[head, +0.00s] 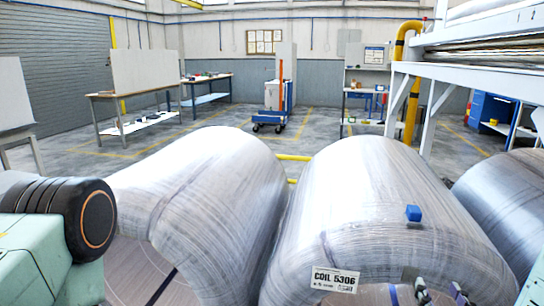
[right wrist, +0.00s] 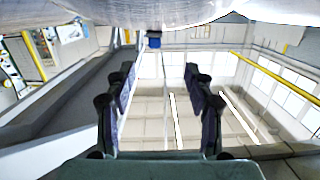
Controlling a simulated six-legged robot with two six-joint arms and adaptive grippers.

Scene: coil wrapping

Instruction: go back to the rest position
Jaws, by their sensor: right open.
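My right gripper (head: 440,293) is at the bottom right of the head view, in front of the near side of the wrapped coil with the label. In the right wrist view, my right gripper (right wrist: 160,92) has its two dark fingers spread wide apart with nothing between them. The labelled coil (head: 350,190) is wrapped in shiny clear film, and the label (head: 334,280) reads COIL 5306. A small blue block (head: 413,213) is on the coil's film, apart from the gripper; a blue piece also shows in the right wrist view (right wrist: 154,40). My left gripper is not in view.
Another wrapped coil (head: 215,190) lies close on the left, and a third coil (head: 505,195) on the right. A white frame (head: 475,55) stands at the upper right. Workbenches (head: 140,95) and a blue trolley (head: 270,115) stand behind, with open floor between.

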